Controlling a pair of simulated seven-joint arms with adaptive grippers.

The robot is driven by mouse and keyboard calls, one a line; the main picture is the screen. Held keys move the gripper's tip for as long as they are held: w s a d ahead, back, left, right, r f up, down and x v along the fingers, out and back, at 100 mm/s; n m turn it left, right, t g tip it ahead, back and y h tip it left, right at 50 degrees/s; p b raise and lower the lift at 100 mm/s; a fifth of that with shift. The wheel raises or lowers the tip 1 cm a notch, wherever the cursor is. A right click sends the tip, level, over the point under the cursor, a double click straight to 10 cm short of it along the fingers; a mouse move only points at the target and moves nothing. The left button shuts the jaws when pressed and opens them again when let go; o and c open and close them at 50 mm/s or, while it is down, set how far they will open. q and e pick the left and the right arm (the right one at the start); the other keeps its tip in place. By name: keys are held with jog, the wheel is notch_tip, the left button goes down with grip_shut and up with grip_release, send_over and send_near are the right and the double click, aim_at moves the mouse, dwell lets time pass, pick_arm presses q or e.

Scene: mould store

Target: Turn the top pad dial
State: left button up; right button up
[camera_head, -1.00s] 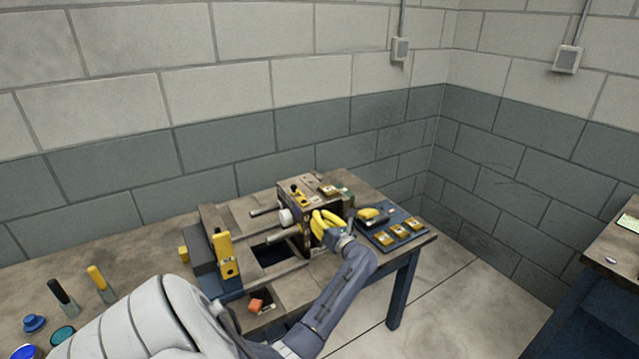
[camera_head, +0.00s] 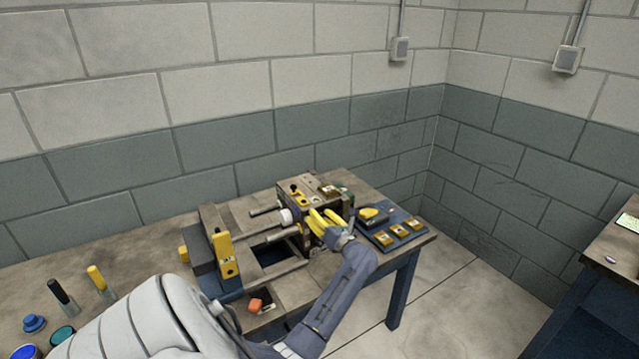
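A dark mould block (camera_head: 298,207) stands on the bench's machine frame, with small black and yellow knobs (camera_head: 295,189) on top and a white round knob (camera_head: 286,217) on its left side. I cannot tell which of these parts is the top pad dial. My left gripper (camera_head: 322,218) has yellow fingers and is at the right front of the block. Its fingers look parted, with nothing seen held between them. They overlap the block in the picture, so contact is unclear and part of that face is hidden. My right gripper is not in view.
A blue board (camera_head: 411,243) with several brass pieces lies at the bench's right end. A yellow upright clamp (camera_head: 224,254) stands left of the block. An orange piece (camera_head: 255,305) sits in front. Coloured caps and pegs are at lower left. Floor is clear at right.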

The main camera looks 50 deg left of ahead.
pick_arm(q)
jog(key=shift+o, duration=0.8)
jog(key=shift+d+f, duration=0.1)
jog(key=s+d, duration=0.2)
jog(key=d, duration=0.9)
jog(key=shift+d, duration=0.4)
